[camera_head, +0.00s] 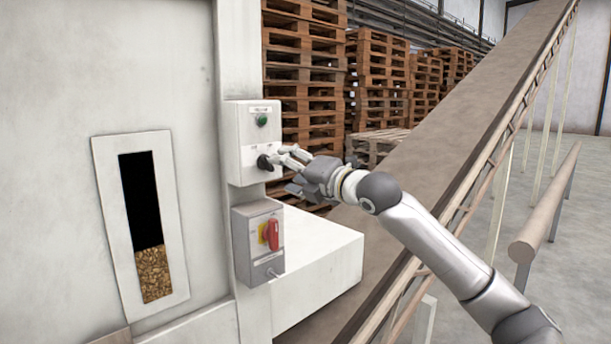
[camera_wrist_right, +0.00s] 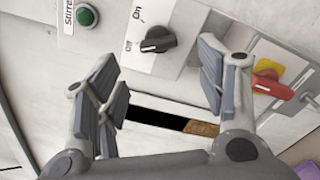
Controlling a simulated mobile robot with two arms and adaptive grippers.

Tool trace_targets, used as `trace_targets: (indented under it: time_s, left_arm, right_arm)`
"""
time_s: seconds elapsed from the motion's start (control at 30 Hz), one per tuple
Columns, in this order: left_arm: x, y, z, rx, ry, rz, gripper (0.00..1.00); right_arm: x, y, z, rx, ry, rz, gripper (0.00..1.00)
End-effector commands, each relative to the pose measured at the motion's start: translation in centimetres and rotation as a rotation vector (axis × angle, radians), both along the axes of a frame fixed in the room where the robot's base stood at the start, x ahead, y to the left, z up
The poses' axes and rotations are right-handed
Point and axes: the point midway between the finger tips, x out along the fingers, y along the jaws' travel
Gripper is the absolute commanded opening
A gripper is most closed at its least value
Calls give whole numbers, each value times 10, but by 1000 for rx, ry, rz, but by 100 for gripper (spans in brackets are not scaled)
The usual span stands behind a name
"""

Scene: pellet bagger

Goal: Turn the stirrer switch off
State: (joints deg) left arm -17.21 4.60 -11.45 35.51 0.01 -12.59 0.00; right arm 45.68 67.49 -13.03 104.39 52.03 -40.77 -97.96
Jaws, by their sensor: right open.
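The stirrer switch is a black rotary knob (camera_head: 264,162) on a pale control box (camera_head: 238,140) on the machine's wall. My right gripper (camera_head: 281,158) is open just in front of the knob. In the wrist view its fingers (camera_wrist_right: 160,78) are spread, with the knob beyond the gap. My left gripper is out of view.
Below is a grey box (camera_head: 242,247) with a red rotary handle (camera_head: 273,235) on a yellow plate, close under my right gripper. A window (camera_head: 153,275) at left shows pellets. A sloping conveyor (camera_head: 440,150) and stacked pallets (camera_head: 375,80) stand at the right and behind.

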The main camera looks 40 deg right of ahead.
Motion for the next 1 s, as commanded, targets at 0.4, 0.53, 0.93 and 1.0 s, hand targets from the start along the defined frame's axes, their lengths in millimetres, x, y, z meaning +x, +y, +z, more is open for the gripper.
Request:
trace_targets:
  time_s: [0.4,0.53,0.93,1.0]
  left_arm:
    - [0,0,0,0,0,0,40]
    - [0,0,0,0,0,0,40]
    - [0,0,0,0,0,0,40]
    - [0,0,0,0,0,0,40]
  right_arm:
    - [-38,-11,-4,6,6,-15,64]
    - [-44,-11,-4,5,6,-15,64]
    - [-53,-4,-1,0,2,0,64]
    - [-53,-4,-1,0,3,1,64]
